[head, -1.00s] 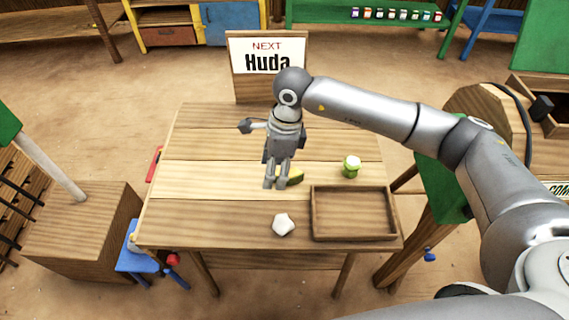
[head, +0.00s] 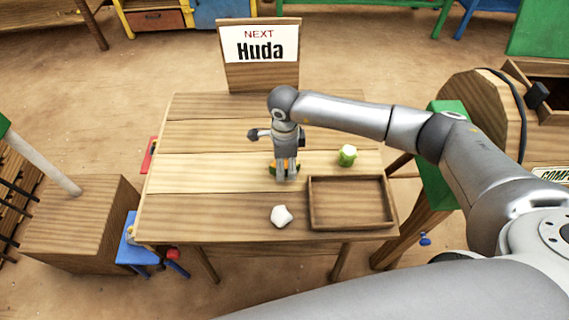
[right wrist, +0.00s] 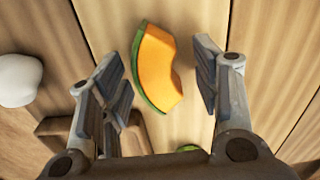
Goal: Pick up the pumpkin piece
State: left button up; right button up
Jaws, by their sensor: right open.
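The pumpkin piece (right wrist: 159,68) is a curved orange wedge with a green rind. In the right wrist view it lies on the table between the open fingers of my right gripper (right wrist: 163,88), apart from both, with a gap on each side. In the head view my right gripper (head: 285,172) points down over the pumpkin piece (head: 272,169), and its fingers hide most of the piece. My left gripper is not in view.
An empty wooden tray (head: 350,224) sits at the table's front right. A white lump (head: 281,216) lies left of the tray, and a green piece (head: 347,155) lies behind it. A sign reading "NEXT Huda" (head: 260,50) stands at the back. The table's left side is clear.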

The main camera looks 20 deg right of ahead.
jog(key=shift+w+f, duration=0.1)
jog(key=shift+f, duration=0.3)
jog(key=shift+r, duration=0.1)
jog(key=c, duration=1.1)
